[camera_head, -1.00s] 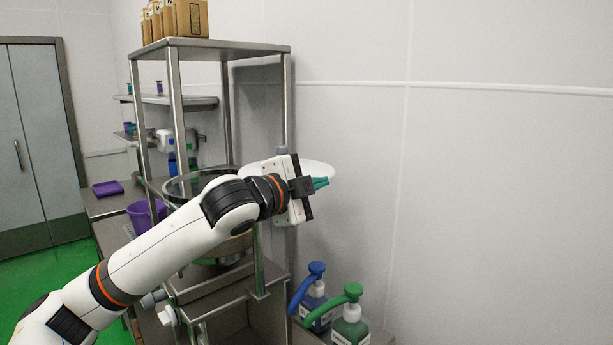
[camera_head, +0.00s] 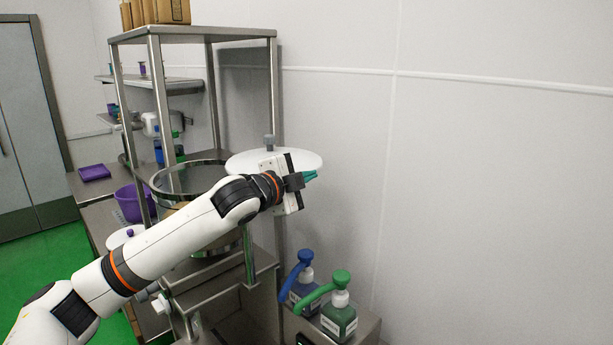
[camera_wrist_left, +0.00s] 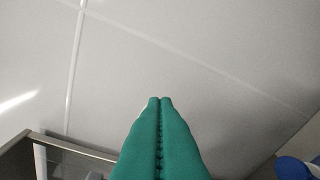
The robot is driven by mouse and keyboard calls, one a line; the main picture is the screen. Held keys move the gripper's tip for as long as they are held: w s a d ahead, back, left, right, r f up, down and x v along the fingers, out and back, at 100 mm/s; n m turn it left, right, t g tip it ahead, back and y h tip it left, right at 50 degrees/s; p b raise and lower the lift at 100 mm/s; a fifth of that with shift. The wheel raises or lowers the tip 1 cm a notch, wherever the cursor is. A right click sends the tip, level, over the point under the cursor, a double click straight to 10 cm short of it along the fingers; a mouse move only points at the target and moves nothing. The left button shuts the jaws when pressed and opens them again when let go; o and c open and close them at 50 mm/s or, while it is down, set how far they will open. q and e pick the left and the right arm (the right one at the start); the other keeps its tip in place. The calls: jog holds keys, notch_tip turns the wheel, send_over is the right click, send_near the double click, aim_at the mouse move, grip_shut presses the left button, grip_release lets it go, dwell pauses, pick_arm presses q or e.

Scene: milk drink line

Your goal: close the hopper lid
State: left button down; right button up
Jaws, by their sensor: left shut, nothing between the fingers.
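The hopper lid (camera_head: 302,160) is a white disc with a grey knob on its rim, swung out to the right of the hopper. The hopper (camera_head: 172,183) shows a round metal rim and stands open at the top; my left arm hides its lower part. My left gripper (camera_head: 309,176) has green fingertips and is shut and empty. In the head view it overlaps the lid's lower right part; I cannot tell whether it touches. In the left wrist view the shut green fingers (camera_wrist_left: 160,140) point at the plain wall, and no lid shows. My right gripper is not in view.
A steel frame (camera_head: 275,120) with brown cartons on its top shelf (camera_head: 200,32) stands around the hopper. A blue pump bottle (camera_head: 303,285) and a green pump bottle (camera_head: 339,318) stand low at the right. The white wall (camera_head: 480,170) lies close behind the lid.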

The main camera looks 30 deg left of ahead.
aim_at(253, 158)
pick_arm(q)
jog(key=shift+a+n+y, duration=0.1)
jog(key=shift+n+y, duration=0.2)
jog(key=shift+y, duration=0.1)
